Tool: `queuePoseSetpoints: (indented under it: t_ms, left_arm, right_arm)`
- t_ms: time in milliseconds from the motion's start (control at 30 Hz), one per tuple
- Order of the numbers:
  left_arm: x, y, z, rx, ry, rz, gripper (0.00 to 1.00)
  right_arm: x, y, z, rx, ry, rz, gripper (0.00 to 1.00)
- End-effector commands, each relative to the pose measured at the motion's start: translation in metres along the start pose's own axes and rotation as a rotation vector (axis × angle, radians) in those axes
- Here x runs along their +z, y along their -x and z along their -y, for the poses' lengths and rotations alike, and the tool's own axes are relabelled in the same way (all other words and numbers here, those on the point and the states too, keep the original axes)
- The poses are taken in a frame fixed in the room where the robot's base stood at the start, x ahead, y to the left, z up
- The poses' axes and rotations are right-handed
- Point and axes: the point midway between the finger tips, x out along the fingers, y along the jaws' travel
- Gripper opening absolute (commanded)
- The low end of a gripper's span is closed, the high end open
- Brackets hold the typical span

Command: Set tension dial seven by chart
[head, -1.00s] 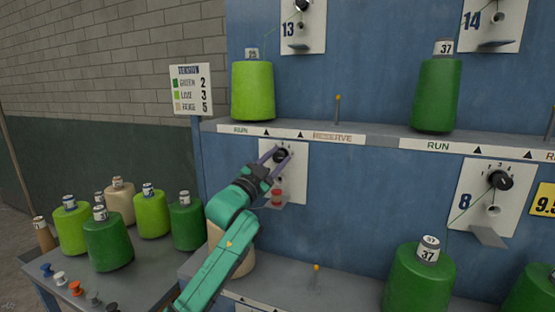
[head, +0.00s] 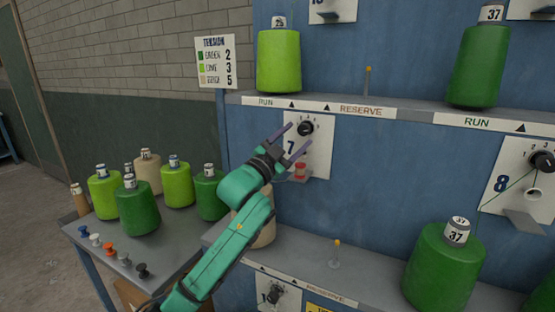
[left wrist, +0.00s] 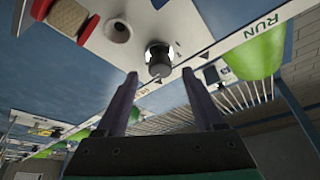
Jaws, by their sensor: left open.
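Tension dial seven is a black knob (head: 305,128) on a white plate (head: 321,150) marked 7. Its pointer setting is too small to read. My left gripper (head: 297,137) is open and empty, just below and left of the knob and apart from it. In the left wrist view the knob (left wrist: 158,62) sits beyond the gap between the two fingertips. The tension chart (head: 215,61) reads green 2, lime 3, beige 5. A beige cone (head: 266,232) stands below dial seven, mostly hidden behind my left arm. My right gripper is out of view.
A red part (head: 300,171) sits below the dial near the gripper. A side table (head: 190,240) at left holds several cones and small coloured knobs. A lime cone (head: 278,62) and a green cone (head: 474,66) stand on the shelf above. Dial eight (head: 543,161) is at right.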

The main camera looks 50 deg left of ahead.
Motion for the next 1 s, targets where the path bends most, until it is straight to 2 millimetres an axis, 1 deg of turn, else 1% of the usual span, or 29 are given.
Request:
queuePoseSetpoints:
  t_ms: [33, 200, 300, 400, 500, 567, 1000]
  left_arm:
    - [0.006, 0.015, -0.005, 0.003, -0.003, 0.002, 0.7]
    - [0.006, 0.06, -0.006, 0.005, -0.003, 0.004, 0.7]
    - [0.004, 0.084, -0.005, 0.004, -0.003, 0.003, 0.7]
    - [0.003, 0.1, -0.003, 0.002, 0.0, 0.003, 0.7]
    - [0.002, 0.107, -0.002, 0.002, 0.0, 0.003, 0.7]
    - [0.001, 0.109, -0.001, 0.002, 0.0, 0.002, 0.7]
    - [0.001, 0.108, -0.001, 0.001, -0.001, 0.001, 0.7]
  right_arm:
    - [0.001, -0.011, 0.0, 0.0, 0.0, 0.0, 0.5]
    - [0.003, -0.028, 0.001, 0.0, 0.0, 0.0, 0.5]
    - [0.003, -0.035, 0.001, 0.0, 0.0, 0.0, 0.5]
    - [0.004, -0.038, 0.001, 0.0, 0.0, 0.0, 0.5]
    - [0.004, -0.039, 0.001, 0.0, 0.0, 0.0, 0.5]
    - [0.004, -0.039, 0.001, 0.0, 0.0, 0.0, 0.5]
    - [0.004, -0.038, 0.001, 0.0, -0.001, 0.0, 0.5]
